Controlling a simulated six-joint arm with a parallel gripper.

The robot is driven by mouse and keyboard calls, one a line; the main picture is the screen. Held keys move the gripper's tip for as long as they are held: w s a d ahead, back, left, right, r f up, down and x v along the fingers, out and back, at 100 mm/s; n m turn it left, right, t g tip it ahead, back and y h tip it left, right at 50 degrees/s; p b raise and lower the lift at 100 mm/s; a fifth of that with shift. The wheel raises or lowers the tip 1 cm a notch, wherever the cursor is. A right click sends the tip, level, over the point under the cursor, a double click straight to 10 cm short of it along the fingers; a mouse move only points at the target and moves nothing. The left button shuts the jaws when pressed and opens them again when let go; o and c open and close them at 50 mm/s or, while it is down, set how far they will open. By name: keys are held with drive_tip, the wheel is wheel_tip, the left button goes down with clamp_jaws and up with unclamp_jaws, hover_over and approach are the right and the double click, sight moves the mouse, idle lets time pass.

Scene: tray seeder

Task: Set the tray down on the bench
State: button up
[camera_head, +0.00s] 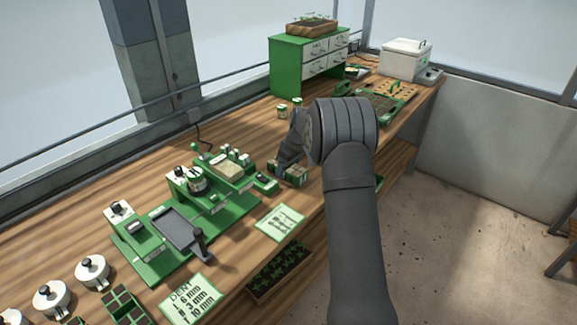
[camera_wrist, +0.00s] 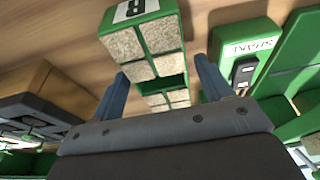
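A small green tray with tan, grainy-filled square cells (camera_wrist: 131,44) lies between the two fingers of my gripper (camera_wrist: 163,72) in the wrist view. A white label with a dark letter shows at its far end. One finger is on each side of it, close to its edges. Whether both fingers touch it is not clear. In the head view my gripper (camera_head: 284,160) points down at the bench (camera_head: 238,128), and the tray (camera_head: 291,174) shows at or just above the bench top, partly hidden by my wrist.
A green seeding machine (camera_head: 222,178) and a grey-pan station (camera_head: 181,231) stand to the left. A white card (camera_head: 280,222) lies near the front edge. A green drawer cabinet (camera_head: 290,70), small pots (camera_head: 282,111) and a white box (camera_head: 404,60) stand farther back. Bare bench lies behind my gripper.

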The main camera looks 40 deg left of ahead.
drive_tip(key=v, duration=1.2)
drive_tip(key=shift+r, duration=0.2)
drive_tip(key=shift+f, duration=0.1)
drive_tip(key=x, duration=1.1)
drive_tip(key=shift+f, duration=0.15)
drive_tip(key=shift+a+f, duration=0.2)
drive_tip(key=shift+a, duration=0.05)
drive_tip(key=shift+a+v, duration=0.2)
drive_tip(key=shift+v, duration=0.7)
drive_tip(key=shift+a+v, duration=0.2)
drive_tip(key=shift+v, duration=0.75)
